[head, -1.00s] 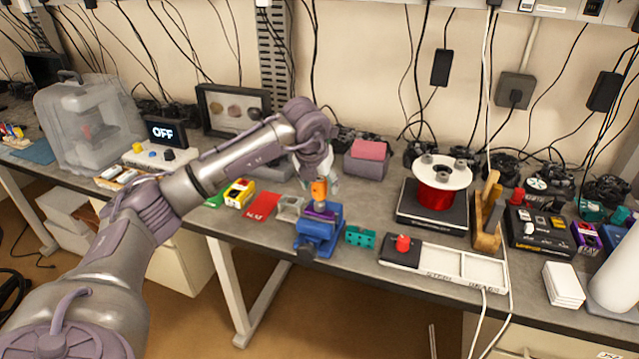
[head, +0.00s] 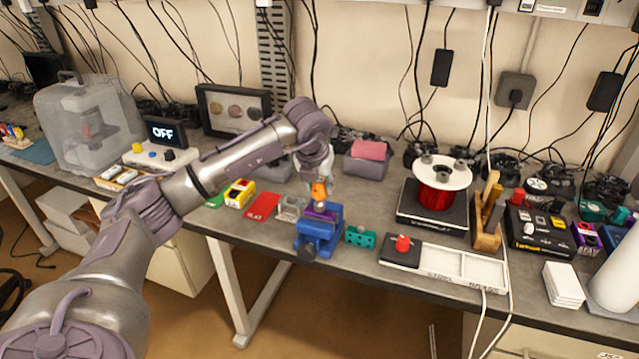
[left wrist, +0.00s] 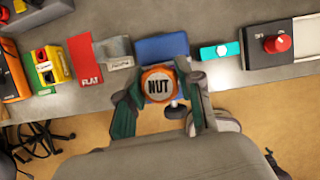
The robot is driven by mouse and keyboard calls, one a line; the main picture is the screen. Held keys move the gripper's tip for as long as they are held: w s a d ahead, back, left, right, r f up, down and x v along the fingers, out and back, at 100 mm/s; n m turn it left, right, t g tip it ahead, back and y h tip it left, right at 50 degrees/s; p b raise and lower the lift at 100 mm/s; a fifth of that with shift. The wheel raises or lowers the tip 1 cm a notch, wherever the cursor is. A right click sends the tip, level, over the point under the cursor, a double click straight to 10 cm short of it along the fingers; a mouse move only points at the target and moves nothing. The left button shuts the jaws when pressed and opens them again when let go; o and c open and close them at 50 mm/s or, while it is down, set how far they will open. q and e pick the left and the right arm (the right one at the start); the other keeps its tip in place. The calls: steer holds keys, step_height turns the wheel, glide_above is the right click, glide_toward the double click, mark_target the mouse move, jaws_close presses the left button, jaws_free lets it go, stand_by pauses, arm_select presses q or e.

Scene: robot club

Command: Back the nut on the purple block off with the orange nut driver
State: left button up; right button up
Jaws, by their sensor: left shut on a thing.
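The orange nut driver (head: 319,189) stands upright over the purple block (head: 321,210), which sits in a blue vise (head: 319,233) at the bench's front edge. My left gripper (head: 318,180) is shut on the driver from above. In the left wrist view the driver's round cap marked NUT (left wrist: 158,85) shows between the fingers of my left gripper (left wrist: 158,100), with the blue vise (left wrist: 163,47) behind it. The driver and block hide the nut, so I cannot tell whether the driver's tip is seated on it. My right gripper is not in view.
A teal block (head: 360,236) lies right of the vise, beside a panel with a red knob (head: 403,243). Left are a grey block (head: 291,207), a red card (head: 263,206) and a yellow box (head: 240,193). A red spool (head: 441,194) stands further right.

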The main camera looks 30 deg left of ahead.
arm_select(q)
steer(key=shift+r, duration=0.15)
steer(key=shift+w+r+p, duration=0.1)
steer(key=shift+r+p, duration=0.2)
steer(key=shift+r, duration=0.65)
steer(key=shift+r+p, duration=1.75)
steer(key=shift+r, duration=0.7)
